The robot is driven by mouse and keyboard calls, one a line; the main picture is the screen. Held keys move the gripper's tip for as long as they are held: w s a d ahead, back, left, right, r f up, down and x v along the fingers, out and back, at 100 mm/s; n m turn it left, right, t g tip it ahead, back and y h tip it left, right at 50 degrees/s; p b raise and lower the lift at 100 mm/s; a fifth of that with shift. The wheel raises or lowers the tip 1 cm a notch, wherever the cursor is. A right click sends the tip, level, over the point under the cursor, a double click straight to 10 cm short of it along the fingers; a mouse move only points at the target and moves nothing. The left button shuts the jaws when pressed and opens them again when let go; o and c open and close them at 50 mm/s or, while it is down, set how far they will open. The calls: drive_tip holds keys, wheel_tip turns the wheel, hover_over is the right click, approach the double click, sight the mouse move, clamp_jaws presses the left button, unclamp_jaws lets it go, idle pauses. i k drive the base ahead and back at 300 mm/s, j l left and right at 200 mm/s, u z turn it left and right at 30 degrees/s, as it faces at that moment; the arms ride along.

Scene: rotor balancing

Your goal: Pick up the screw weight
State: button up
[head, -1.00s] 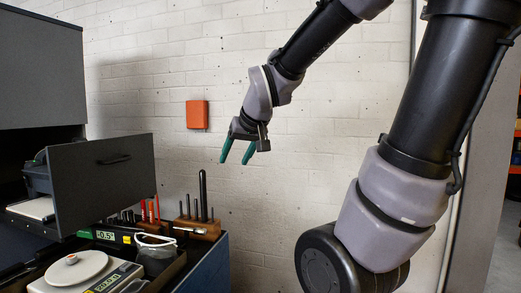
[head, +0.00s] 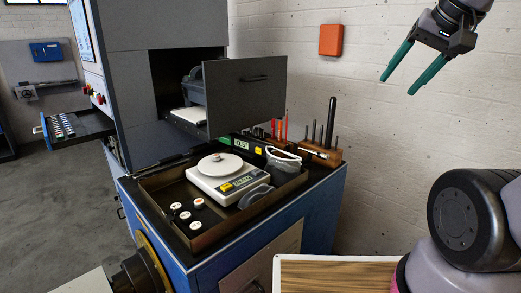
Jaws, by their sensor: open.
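My gripper (head: 398,85) is at the upper right of the head view, high in front of the wall. Its two green fingers are apart with nothing between them. A small round piece (head: 216,157) sits on the white pan of the bench scale (head: 226,183); I cannot tell if it is a screw weight. Several small pale round pieces with dark marks, possibly screw weights (head: 182,215), stand in the left part of the tray (head: 207,240). One has a reddish top (head: 199,202). My gripper is well above and to the right of all of them.
A grey open drawer or panel (head: 244,94) juts out above the back of the bench. A wooden block (head: 322,155) with upright tools stands at the back right. Safety glasses (head: 283,154) lie beside the scale. A wooden-topped surface (head: 335,275) is at the front.

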sight(200, 203)
drive_tip(key=j+u, duration=0.1)
drive_tip(key=u, duration=0.25)
drive_tip(key=k+u, duration=0.1)
drive_tip(key=u, duration=0.3)
drive_tip(key=j+u, duration=0.15)
drive_tip(key=u, duration=0.2)
